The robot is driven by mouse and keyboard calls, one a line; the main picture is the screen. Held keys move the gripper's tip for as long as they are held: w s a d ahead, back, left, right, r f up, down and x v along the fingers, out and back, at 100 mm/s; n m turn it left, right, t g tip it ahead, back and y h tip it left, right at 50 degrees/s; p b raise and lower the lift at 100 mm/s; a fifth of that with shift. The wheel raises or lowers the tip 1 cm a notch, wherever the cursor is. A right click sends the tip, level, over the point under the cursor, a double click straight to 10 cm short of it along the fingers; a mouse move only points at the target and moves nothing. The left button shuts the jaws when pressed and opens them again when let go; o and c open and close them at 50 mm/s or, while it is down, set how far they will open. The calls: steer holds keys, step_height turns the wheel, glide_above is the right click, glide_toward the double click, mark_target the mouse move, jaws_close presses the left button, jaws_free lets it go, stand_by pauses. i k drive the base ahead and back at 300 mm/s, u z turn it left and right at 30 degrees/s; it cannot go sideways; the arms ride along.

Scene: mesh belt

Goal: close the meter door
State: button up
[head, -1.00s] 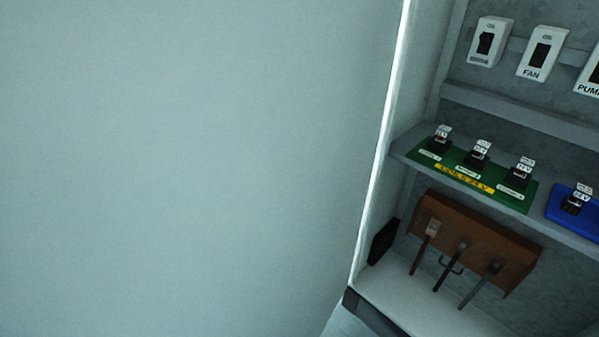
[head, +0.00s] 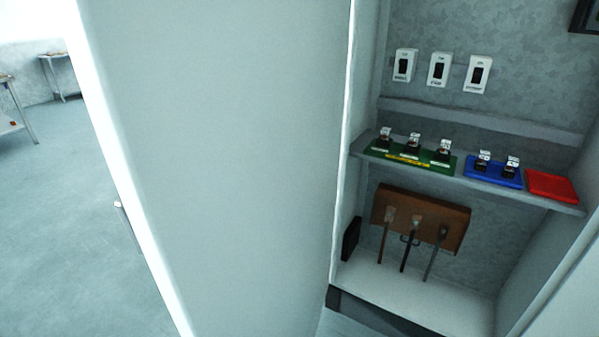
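A large pale grey door (head: 220,160) stands open at the left of an open cabinet in the head view. Its broad face fills the middle left of the picture. A small handle (head: 124,222) shows at the door's left edge. I cannot tell whether this is the meter door, as no label on it is readable. My gripper is not in view.
The cabinet holds white switches (head: 438,70), a shelf (head: 565,208) with green (head: 380,153), blue (head: 480,174) and red (head: 550,186) trays, and a brown tool rack (head: 455,228). Open floor (head: 60,230) lies left of the door. Tables (head: 55,58) stand far left.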

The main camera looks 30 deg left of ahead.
mark_target(218, 125)
steer(key=z, duration=0.55)
steer(key=k, duration=2.75)
steer(key=u, duration=1)
steer(key=i, duration=1)
